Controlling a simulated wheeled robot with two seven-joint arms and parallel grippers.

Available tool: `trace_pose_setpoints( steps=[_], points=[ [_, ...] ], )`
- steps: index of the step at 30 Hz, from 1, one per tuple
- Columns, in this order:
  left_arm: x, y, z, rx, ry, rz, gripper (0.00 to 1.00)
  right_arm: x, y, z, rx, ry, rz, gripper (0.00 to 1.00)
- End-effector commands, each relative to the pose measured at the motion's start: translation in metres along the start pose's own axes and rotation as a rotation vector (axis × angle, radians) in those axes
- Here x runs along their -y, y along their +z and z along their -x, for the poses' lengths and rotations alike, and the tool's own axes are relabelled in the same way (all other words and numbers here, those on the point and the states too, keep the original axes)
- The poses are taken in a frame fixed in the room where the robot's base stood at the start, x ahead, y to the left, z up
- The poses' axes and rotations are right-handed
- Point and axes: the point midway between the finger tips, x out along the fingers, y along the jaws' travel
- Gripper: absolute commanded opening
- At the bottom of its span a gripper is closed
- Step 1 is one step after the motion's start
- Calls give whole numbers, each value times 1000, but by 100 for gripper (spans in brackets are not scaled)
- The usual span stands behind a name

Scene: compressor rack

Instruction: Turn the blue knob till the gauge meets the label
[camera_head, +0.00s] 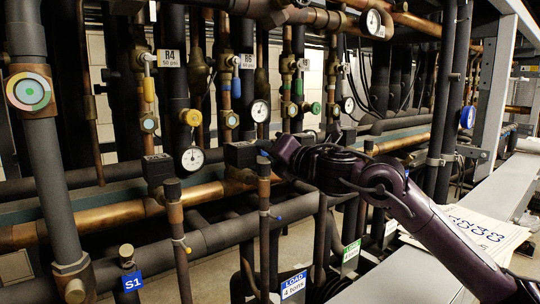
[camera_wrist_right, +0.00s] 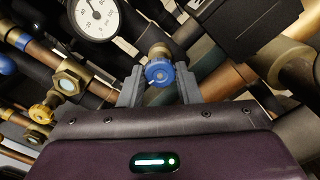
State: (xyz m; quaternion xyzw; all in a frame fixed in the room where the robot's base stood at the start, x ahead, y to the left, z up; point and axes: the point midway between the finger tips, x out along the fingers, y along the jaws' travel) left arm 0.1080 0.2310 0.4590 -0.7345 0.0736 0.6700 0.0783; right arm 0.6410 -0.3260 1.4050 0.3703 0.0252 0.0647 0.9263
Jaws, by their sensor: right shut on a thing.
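My right gripper (camera_head: 268,151) reaches in from the right among the pipes. In the right wrist view its two grey fingers (camera_wrist_right: 159,82) stand on either side of a round blue knob (camera_wrist_right: 159,73) and are shut on it. In the head view the gripper mostly hides this knob. A white dial gauge (camera_wrist_right: 93,18) shows at the upper left of the wrist view, cut by the top edge; its needle points roughly upward. In the head view white gauges hang above (camera_head: 260,110) and left (camera_head: 192,158) of the gripper. A label reading R6, 50 psi (camera_head: 247,61) is higher up. My left gripper is out of view.
Dark and copper pipes crowd the space around the gripper. A yellow knob (camera_head: 190,117) and an R4 label (camera_head: 169,58) are at the left. Papers (camera_head: 470,232) lie on a pale ledge at the right.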

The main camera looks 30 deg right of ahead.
Motion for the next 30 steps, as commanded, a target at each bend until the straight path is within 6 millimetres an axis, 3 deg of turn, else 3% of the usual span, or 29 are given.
trace_pose_setpoints(
  steps=[12,30],
  points=[
    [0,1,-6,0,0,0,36,2,-3,0,-6,-4,212,8],
    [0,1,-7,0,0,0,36,2,-3,-1,-8,-4,247,8]
  ],
)
